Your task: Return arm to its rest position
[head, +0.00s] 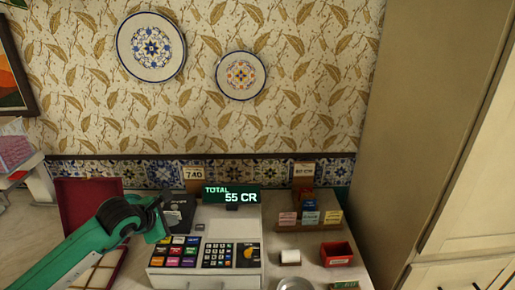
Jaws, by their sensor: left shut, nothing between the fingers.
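My left arm comes in from the lower left of the head view, green with a black joint. My right gripper does not show.
The register's display (232,195) reads TOTAL 55 CR. Right of it are a card rack (308,218), a red tray (337,254), a paper roll (290,257) and a metal dish (295,284). A dark red panel (82,196) stands at left; a tall cabinet (420,130) bounds the right.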

